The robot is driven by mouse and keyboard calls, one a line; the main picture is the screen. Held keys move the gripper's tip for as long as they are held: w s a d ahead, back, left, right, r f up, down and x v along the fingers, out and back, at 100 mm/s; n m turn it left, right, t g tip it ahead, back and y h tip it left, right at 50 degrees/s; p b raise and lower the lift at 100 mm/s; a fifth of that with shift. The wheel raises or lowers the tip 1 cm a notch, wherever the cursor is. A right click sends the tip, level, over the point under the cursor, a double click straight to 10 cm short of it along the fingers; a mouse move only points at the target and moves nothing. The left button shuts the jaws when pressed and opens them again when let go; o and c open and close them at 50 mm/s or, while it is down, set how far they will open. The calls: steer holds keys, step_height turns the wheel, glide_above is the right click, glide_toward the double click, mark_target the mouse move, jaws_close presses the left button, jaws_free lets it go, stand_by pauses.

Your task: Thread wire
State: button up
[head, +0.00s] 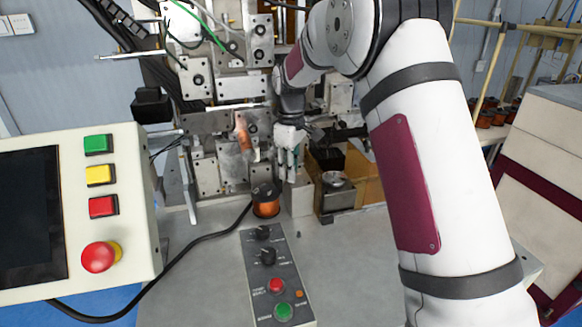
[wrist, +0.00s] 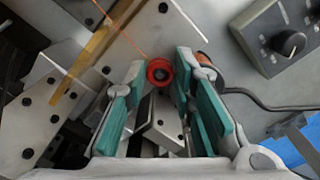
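A thin orange wire (wrist: 122,31) runs in the wrist view from the top edge down to a small red ring-shaped piece (wrist: 153,66) with a dark centre. My gripper (wrist: 160,72) is open, with its two teal-padded fingers on either side of the red piece; no clear contact shows. In the head view my gripper (head: 289,150) points down in front of the winder's metal plates (head: 205,175). A copper wire spool (head: 266,208) stands on the table just left of and below it. It also shows behind the right finger in the wrist view (wrist: 204,60).
A control box (head: 275,275) with knobs and buttons sits in front of the spool. A larger button panel (head: 138,215) stands at left, and a black cable (head: 190,245) crosses the table. A small metal block (head: 336,195) is right of my gripper.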

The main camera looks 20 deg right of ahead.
steer(key=shift+o, duration=0.9)
step_height(320, 180, up, 12)
